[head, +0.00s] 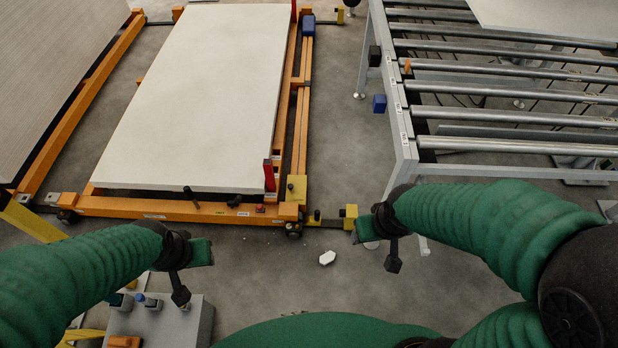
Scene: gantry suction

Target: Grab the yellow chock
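A small yellow block (350,216), which may be the chock, sits on the floor just right of the orange cart's front right corner, at the end of a short dark bar. Another yellow block (297,188) sits on that cart corner. My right gripper (380,246) is just right of the floor block and close to it in the picture; I cannot tell whether they touch. My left gripper (187,272) hangs in front of the cart, above a grey control box, away from both blocks. Neither gripper visibly holds anything, and their finger openings are unclear.
The orange cart (150,207) carries a large pale slab (205,90). A roller conveyor (403,130) stands at right. The grey control box (160,322) is at lower left. A white fragment (327,258) lies on the floor. Floor between cart and conveyor is mostly clear.

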